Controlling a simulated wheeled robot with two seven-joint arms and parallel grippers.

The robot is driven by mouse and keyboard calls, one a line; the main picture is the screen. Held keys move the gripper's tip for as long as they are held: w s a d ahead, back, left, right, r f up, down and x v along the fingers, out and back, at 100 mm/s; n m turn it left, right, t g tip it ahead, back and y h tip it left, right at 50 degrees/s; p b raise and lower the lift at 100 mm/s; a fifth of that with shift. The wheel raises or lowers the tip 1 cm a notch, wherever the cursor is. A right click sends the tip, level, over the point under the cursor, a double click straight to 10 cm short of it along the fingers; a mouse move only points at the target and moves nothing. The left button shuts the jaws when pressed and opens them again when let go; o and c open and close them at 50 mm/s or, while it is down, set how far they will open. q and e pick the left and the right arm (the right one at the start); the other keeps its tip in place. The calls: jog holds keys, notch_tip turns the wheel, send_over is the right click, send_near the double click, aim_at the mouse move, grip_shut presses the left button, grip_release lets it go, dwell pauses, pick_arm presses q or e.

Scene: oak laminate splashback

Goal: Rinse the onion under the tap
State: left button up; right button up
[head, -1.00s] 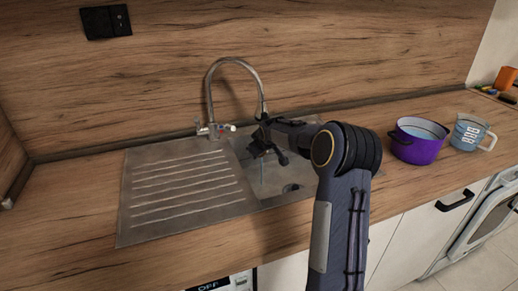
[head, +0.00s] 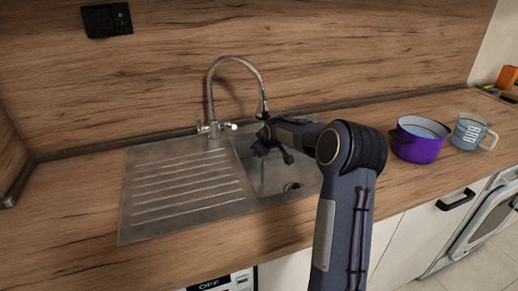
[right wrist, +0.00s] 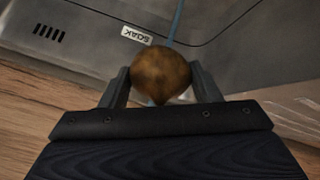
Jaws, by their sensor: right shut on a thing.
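My right gripper (head: 272,150) is over the sink basin (head: 268,183), just below the end of the curved metal tap (head: 230,62). In the right wrist view the gripper (right wrist: 160,71) is shut on a brown, round onion (right wrist: 161,77), one finger on each side. A thin blue stream of water (right wrist: 177,20) runs up to the onion's edge in that view; whether it strikes the onion is hard to tell. In the head view the onion is not discernible behind the gripper. My left gripper is not in view.
A ridged steel drainboard (head: 185,190) lies left of the basin. A purple pot (head: 418,142) and a blue-grey mug (head: 468,131) stand on the counter to the right. The wooden splashback (head: 330,50) rises close behind the tap.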

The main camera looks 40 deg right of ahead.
jog(key=shift+w+a, duration=0.1)
jog(key=shift+a, duration=0.05)
jog(key=shift+w+a, duration=0.3)
jog(key=shift+a, duration=0.05)
jog(key=shift+s+d, duration=0.1)
dwell(0.3)
jog(key=shift+s+d, duration=0.3)
jog(key=shift+d, duration=0.05)
jog(key=shift+w+a, duration=0.15)
jog(key=shift+w+a, duration=0.25)
jog(key=shift+a, duration=0.05)
jog(key=shift+s+d, duration=0.1)
dwell(0.4)
jog(key=shift+s+d, duration=0.3)
jog(key=shift+d, duration=0.05)
jog(key=shift+b, duration=0.3)
